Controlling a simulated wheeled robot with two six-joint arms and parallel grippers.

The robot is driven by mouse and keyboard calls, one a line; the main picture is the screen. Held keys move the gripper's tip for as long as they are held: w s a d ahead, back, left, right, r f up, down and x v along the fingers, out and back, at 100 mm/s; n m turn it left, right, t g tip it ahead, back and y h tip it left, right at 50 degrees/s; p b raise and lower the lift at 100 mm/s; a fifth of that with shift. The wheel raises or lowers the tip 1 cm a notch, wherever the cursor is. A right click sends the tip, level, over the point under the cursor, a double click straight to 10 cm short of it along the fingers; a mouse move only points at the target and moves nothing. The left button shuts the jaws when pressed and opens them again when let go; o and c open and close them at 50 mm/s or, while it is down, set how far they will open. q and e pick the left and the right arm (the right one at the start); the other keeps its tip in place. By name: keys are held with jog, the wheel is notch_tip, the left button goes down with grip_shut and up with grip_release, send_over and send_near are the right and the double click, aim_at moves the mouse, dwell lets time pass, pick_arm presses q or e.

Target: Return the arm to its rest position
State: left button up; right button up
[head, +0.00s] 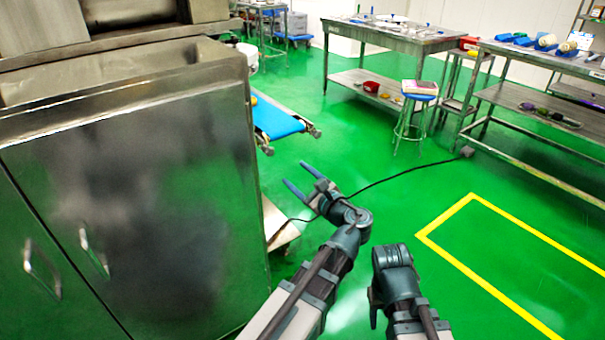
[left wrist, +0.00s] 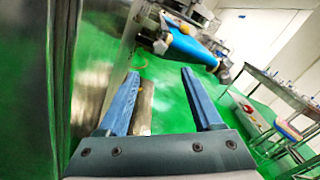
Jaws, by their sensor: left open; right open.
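My left gripper (head: 298,176) is open and empty, with its two blue fingers spread over the green floor, just right of the steel cabinet (head: 140,200). In the left wrist view the same open gripper (left wrist: 160,73) has nothing between its fingers. My right arm (head: 398,285) is folded at the lower middle of the head view; its gripper points down and is mostly hidden by its own wrist. The left arm reaches forward from the bottom edge, and the right arm stays closer in.
A blue conveyor belt (head: 275,121) sticks out beyond the cabinet; it also shows in the left wrist view (left wrist: 190,46). A black cable (head: 410,174) crosses the floor. Steel tables (head: 385,38) and a blue stool (head: 420,88) stand farther back. The yellow-outlined floor (head: 475,200) is clear.

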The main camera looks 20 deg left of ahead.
pick_arm(q)
jog(key=shift+s+d, duration=0.25)
jog(key=shift+d, duration=0.05)
pick_arm(e)
jog(key=shift+s+d, duration=0.15)
jog(key=shift+d, duration=0.25)
pick_arm(q)
jog(key=s+d+f+n+g+h, duration=0.3)
jog(key=s+f+n+g+h, duration=0.35)
jog(key=f, duration=0.65)
jog(key=s+d+f+n+g+h, duration=0.2)
jog(key=s+d+f+n+h, duration=0.15)
jog(key=s+d, duration=0.3)
jog(key=s+d+f+n+g+h, duration=0.25)
jog(key=s+d+f+n, duration=0.25)
jog(key=s, duration=0.3)
notch_tip(320, 180, up, 33)
jog(key=d+p, duration=0.1)
jog(key=p, duration=3.2)
jog(key=shift+f+n+h, duration=0.2)
jog(key=shift+n+h, duration=0.1)
jog(key=shift+h, duration=0.05)
pick_arm(e)
notch_tip(320, 180, up, 33)
jog(key=shift+a, duration=0.15)
